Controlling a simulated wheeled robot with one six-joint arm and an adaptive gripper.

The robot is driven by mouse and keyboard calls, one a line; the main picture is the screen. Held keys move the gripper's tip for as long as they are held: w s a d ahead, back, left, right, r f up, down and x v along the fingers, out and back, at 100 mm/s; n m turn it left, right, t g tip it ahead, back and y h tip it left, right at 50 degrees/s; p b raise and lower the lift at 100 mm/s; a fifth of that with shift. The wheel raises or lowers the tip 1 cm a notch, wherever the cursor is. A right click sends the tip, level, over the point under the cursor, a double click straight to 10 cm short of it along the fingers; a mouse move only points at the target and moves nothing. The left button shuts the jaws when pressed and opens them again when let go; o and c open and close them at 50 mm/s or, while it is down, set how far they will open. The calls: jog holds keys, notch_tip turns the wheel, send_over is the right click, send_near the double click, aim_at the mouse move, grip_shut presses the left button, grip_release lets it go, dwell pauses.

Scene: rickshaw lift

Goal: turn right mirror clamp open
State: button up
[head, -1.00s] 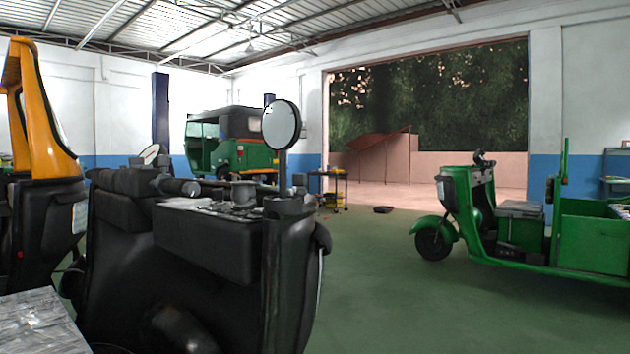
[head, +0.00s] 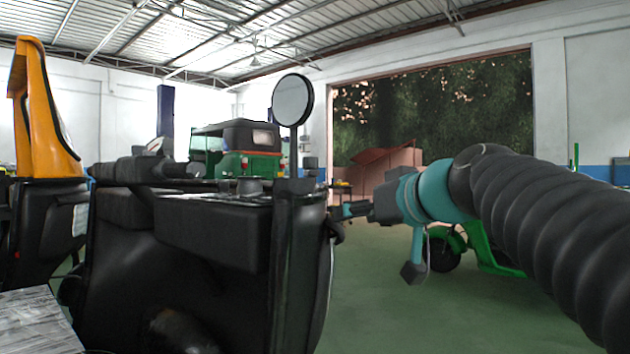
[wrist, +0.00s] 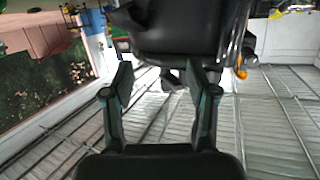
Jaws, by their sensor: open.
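A round mirror (head: 292,100) stands upright on a thin stem above the right end of the black vehicle front in the head view. Its clamp (head: 296,187) is a dark block at the foot of the stem, and its exact setting is too small to tell. My gripper (head: 342,211) reaches in from the right, just right of and a little below the clamp, apart from it. In the wrist view my gripper (wrist: 160,78) is open and empty, its two fingers pointing towards the black body (wrist: 180,28). The mirror and clamp cannot be made out clearly there.
The black vehicle front (head: 215,245) fills the left middle. A yellow-and-black rickshaw part (head: 45,110) stands at far left. A green rickshaw (head: 240,150) is behind, and another green vehicle (head: 480,245) is partly hidden behind my arm. The green floor at right is open.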

jog(key=n+t+y+b, duration=0.1)
jog(key=n+t+y, duration=0.1)
send_near(314, 163)
jog(key=v, duration=0.2)
jog(key=p+x, duration=0.3)
jog(key=x, duration=1)
jog(key=shift+w+a+r, duration=0.1)
jog(key=shift+w+a, duration=0.1)
jog(key=shift+w, duration=0.1)
jog(key=shift+c, duration=0.3)
grip_shut()
